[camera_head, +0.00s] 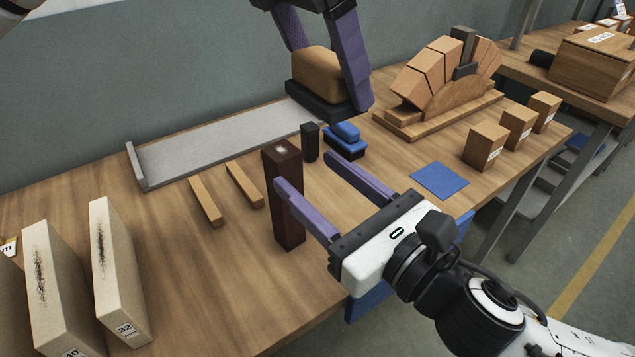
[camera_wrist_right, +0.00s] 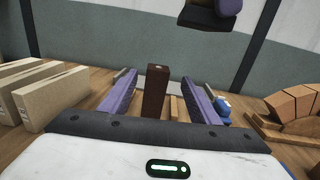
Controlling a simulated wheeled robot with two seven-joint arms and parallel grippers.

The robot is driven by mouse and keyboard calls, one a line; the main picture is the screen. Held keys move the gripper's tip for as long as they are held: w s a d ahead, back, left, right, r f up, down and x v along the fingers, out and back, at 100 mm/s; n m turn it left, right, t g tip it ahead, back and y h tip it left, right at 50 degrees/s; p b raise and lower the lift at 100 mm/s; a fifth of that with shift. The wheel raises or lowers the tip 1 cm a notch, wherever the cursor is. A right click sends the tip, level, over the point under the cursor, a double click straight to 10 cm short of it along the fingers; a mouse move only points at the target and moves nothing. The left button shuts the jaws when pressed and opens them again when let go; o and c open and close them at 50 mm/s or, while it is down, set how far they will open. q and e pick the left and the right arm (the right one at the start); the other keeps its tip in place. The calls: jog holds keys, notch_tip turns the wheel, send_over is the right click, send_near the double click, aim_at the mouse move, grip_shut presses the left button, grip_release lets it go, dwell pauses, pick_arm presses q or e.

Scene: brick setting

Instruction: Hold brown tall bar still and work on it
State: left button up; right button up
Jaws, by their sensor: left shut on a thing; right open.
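The brown tall bar (camera_head: 281,165) stands upright on the workbench, with a small pale patch on its top. My right gripper (camera_head: 304,170) is open. In the right wrist view the bar (camera_wrist_right: 156,92) shows between its two purple fingers, with a gap on each side; whether it is within their reach I cannot tell. One finger hides part of the bar in the head view. My left gripper (camera_head: 322,50) is shut on a wooden block with a dark base (camera_head: 323,98), held above the bench behind the bar. That dark base also shows in the right wrist view (camera_wrist_right: 205,18).
A small dark post (camera_head: 310,142) and a blue-and-black block (camera_head: 346,138) stand close behind the bar. Two wooden strips (camera_head: 205,201) lie left. A grey tray (camera_head: 220,150), wooden arch (camera_head: 440,80), small boxes (camera_head: 485,146) and pale blocks (camera_head: 118,275) surround them. A blue mat (camera_head: 440,180) lies right.

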jog(key=shift+s+f, duration=0.1)
jog(key=shift+f, duration=0.2)
jog(key=shift+w+a, duration=0.2)
jog(key=x, duration=1.1)
jog(key=shift+a, duration=0.25)
jog(key=shift+f, duration=0.1)
jog(key=c, duration=1.4)
jog(key=shift+o, duration=0.2)
